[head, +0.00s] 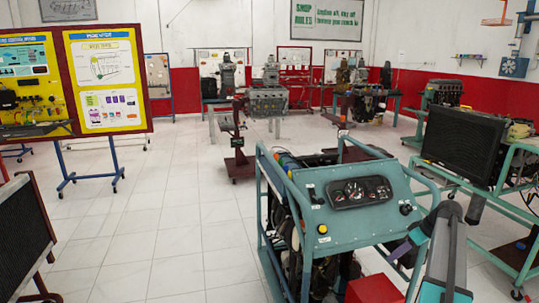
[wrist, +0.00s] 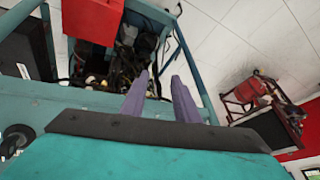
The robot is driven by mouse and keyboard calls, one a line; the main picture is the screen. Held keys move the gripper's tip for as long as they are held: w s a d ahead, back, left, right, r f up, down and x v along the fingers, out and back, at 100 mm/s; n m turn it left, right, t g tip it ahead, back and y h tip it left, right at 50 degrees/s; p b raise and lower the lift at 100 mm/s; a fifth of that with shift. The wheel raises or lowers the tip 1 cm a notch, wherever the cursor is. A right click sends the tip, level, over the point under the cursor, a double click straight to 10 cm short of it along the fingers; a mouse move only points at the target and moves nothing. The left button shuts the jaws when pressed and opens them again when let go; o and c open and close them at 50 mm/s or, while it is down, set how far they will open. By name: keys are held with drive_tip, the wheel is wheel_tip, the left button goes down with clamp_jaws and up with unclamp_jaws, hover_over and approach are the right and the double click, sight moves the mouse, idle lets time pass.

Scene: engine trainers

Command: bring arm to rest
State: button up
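My arm (head: 449,250) reaches in from the lower right of the head view, beside the right end of a teal engine trainer (head: 343,238). My gripper (head: 398,249) has purple fingers and shows small there, close to the trainer's right side. In the wrist view my gripper (wrist: 160,78) has its two fingers apart with a gap between them, and nothing is held. Behind the fingertips are the trainer's teal frame (wrist: 185,55) and dark engine parts. I cannot tell the exact distance between fingertips and frame.
A red box (head: 374,289) is at the trainer's front, also in the wrist view (wrist: 92,18). A radiator trainer (head: 463,144) stands close on the right. A yellow display board (head: 103,75) and a dark panel (head: 22,235) are left. Tiled floor (head: 170,230) is clear left of the trainer.

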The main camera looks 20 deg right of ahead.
drive_tip(key=a+f+n+g+y, duration=0.1)
drive_tip(key=a+f+g, duration=0.1)
drive_tip(key=a+f, duration=1.15)
drive_tip(key=a+f+n+g+y, duration=0.1)
drive_tip(key=a+f+g, duration=0.2)
drive_tip(key=a+f, duration=1)
drive_tip(key=s+a+f+g, duration=0.1)
drive_tip(key=s+a+f, duration=0.2)
drive_tip(key=a, duration=0.3)
drive_tip(key=s+a+f+g+h, duration=0.1)
drive_tip(key=s+a+f, duration=0.15)
drive_tip(key=a, duration=0.35)
drive_tip(key=s+a+f+g, duration=0.1)
drive_tip(key=s+a+f, duration=0.25)
drive_tip(key=a, duration=0.25)
drive_tip(key=s+a+f+m+h, duration=0.1)
drive_tip(key=s+f+m, duration=0.1)
drive_tip(key=s, duration=0.5)
drive_tip(key=s+a+f+m+g+h, duration=0.1)
drive_tip(key=s+a+f+h, duration=0.1)
drive_tip(key=s, duration=0.6)
drive_tip(key=s+a+f+m+h, duration=0.1)
drive_tip(key=s+f+m, duration=0.1)
drive_tip(key=s+f, duration=0.2)
drive_tip(key=shift+s+a+m+g+h, duration=0.2)
drive_tip(key=shift+s+m+g+h, duration=0.15)
drive_tip(key=shift+s, duration=1.55)
